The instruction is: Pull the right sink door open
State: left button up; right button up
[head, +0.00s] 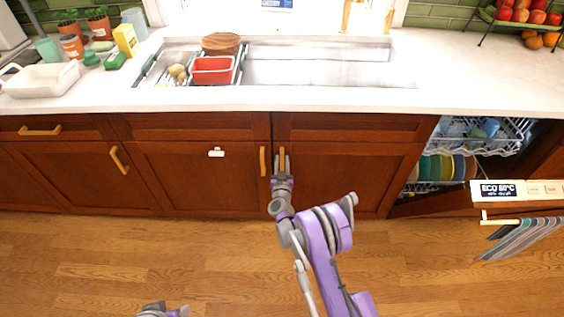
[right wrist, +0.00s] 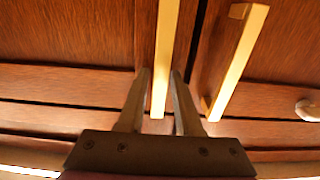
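The right sink door (head: 340,178) is a dark red-brown wooden panel under the sink and looks shut. Its upright brass-coloured handle (head: 282,158) is near the door's left edge. My right gripper (head: 282,172) is in front of this handle. In the right wrist view the handle (right wrist: 165,50) lies between the two fingers of my right gripper (right wrist: 162,74). The fingers are apart, with a narrow gap showing on each side of the handle. My left gripper (head: 163,309) shows only in part at the bottom edge; its fingers cannot be made out.
The left sink door (head: 195,178) has its own handle (head: 262,161) close by and a small white fitting (head: 216,152). On the right, the dishwasher door (head: 510,192) is open, with a towel (head: 522,236) hanging from it. The wooden floor (head: 130,260) before the cabinets is clear.

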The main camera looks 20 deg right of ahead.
grip_shut()
dwell(1.1)
